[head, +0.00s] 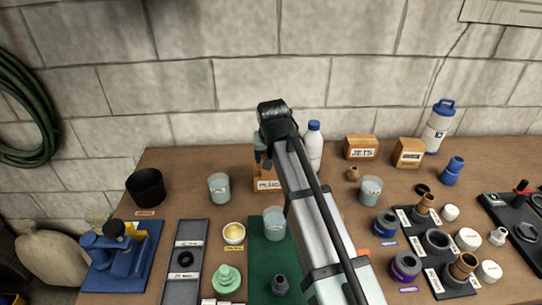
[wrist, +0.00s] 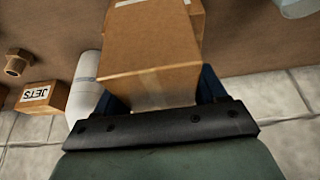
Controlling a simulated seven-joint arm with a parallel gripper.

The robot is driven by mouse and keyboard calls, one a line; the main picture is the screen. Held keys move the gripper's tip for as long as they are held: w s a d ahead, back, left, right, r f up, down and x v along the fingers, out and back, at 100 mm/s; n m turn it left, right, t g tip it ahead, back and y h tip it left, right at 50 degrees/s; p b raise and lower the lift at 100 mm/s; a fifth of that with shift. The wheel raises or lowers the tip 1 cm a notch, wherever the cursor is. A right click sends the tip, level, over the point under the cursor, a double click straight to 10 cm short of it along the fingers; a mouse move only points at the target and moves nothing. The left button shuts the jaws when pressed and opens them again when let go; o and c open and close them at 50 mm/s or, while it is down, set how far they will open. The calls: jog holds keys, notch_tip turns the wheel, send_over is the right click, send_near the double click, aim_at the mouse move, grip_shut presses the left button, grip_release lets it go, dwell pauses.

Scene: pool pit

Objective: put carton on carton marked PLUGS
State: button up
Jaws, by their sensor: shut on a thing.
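My gripper (head: 262,150) is at the back of the bench, above the carton marked PLUGS (head: 268,185). In the wrist view my gripper (wrist: 162,92) is shut on a brown taped carton (wrist: 150,68), with a dark blue finger on each side. My arm and gripper hide most of the held carton in the head view. I cannot tell whether the two cartons touch.
A white bottle (head: 314,145) stands close on the right of my gripper. A carton marked JETS (head: 361,147) and another carton (head: 409,153) are farther right. A glass beaker (head: 219,187) stands to the left, another beaker (head: 274,223) in front. The block wall is behind.

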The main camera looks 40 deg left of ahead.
jog(key=shift+f, duration=0.1)
jog(key=o, duration=1.3)
jog(key=shift+o, duration=0.2)
jog(key=v, duration=1.2)
